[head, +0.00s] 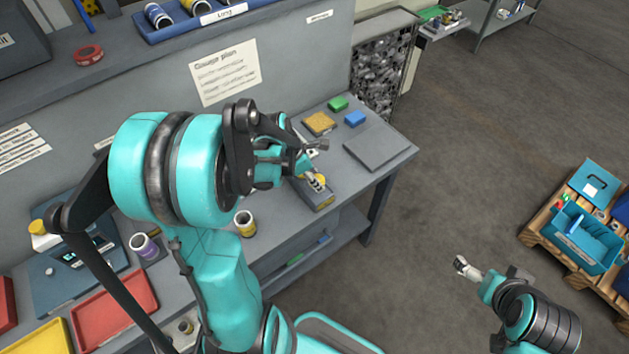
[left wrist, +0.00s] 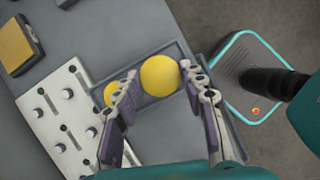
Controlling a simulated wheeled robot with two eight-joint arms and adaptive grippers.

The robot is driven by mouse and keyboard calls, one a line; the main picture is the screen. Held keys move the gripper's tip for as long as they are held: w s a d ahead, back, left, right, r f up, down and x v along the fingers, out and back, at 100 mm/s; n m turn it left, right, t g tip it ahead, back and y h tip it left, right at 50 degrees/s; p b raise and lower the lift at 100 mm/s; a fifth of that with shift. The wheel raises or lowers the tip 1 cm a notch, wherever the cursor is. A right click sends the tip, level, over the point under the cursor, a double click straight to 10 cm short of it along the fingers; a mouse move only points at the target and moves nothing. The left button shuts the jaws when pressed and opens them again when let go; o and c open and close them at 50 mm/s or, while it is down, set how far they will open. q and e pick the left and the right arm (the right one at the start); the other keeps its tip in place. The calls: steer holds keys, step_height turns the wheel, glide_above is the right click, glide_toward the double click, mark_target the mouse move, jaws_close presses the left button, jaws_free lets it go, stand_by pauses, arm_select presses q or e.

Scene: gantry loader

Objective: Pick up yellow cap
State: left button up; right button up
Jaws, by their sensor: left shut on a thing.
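A round yellow cap (left wrist: 159,75) sits between the fingertips of my left gripper (left wrist: 160,88) in the left wrist view. The gripper is shut on it, above a shallow grey tray (left wrist: 236,132). A second yellow round thing (left wrist: 110,94) shows partly behind the left finger. In the head view my left gripper (head: 314,178) is over the tray (head: 318,199) on the bench, with yellow showing at its fingertips. My right gripper (head: 464,266) is away from the bench over the floor, too small to tell whether open or shut.
A white plate with several pegs (left wrist: 62,118) lies beside the tray. A loaded pallet (head: 556,250) stands at right.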

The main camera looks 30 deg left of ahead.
arm_select(q)
steer(key=s+d+r+p, duration=0.1)
steer(key=d+r+p, duration=0.1)
steer(key=d+r, duration=0.5)
steer(key=d, duration=0.4)
steer(key=shift+s+d+r+p, duration=0.2)
steer(key=shift+s+d+p, duration=0.1)
steer(key=shift+s+p, duration=0.1)
steer(key=shift+r, duration=0.15)
step_height(320, 180, up, 4)
steer(key=p, duration=0.4)
steer(key=shift+r, duration=0.1)
